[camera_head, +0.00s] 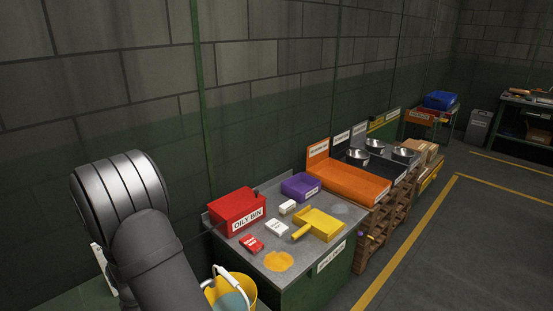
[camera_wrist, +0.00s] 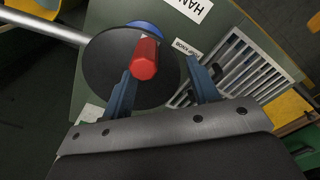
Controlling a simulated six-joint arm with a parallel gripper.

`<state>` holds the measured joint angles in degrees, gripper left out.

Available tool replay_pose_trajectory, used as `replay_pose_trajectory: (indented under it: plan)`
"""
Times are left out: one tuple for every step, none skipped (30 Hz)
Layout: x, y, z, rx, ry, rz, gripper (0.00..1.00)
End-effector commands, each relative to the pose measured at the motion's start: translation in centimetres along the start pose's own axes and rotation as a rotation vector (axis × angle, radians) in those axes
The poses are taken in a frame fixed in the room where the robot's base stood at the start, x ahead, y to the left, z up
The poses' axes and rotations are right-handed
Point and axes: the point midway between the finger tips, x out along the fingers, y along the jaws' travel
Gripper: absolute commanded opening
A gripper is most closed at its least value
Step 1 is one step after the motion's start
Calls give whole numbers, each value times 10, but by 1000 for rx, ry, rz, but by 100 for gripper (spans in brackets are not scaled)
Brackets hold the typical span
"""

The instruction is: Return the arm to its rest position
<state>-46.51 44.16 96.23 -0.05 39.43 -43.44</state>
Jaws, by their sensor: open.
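My gripper (camera_wrist: 160,70) shows in the wrist view with its two blue-grey fingers apart. I cannot tell whether the handle touches a finger. In the head view, only a thick part of my arm shows at the lower left; my gripper is outside that view.
In the wrist view, a slatted metal grate (camera_wrist: 238,62) lies right of the fingers. In the head view, a grey-topped bench (camera_head: 325,262) carries a red oily bin (camera_head: 236,212), yellow dustpan (camera_head: 319,224) and purple tray (camera_head: 301,187). A yellow bucket (camera_head: 245,290) is close to my arm.

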Motion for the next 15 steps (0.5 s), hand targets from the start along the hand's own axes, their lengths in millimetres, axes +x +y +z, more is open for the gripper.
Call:
replay_pose_trajectory:
  plan:
    - [0, -6, -11, -5, 0, 0, 55]
    - [0, -7, -16, -4, 0, 0, 55]
    - [1, -6, -24, -3, -1, -1, 55]
    - [1, -6, -31, -2, 0, 0, 55]
    - [1, -5, -37, -3, 0, 0, 55]
    - [1, -4, -44, -3, -1, -1, 55]
    - [1, -1, -48, 0, 0, 0, 55]
    - [1, 2, -53, 0, 0, 0, 55]
    - [1, 6, -59, 1, 0, 0, 55]
    - [1, 9, -62, 1, -1, -1, 55]
    - [1, 13, -66, 1, 0, 0, 55]
    - [1, 18, -70, 2, 0, 0, 55]
    - [1, 22, -73, 2, -1, -1, 55]
    - [1, 27, -75, 2, 0, 0, 55]
    - [1, 34, -78, 2, -1, -1, 55]
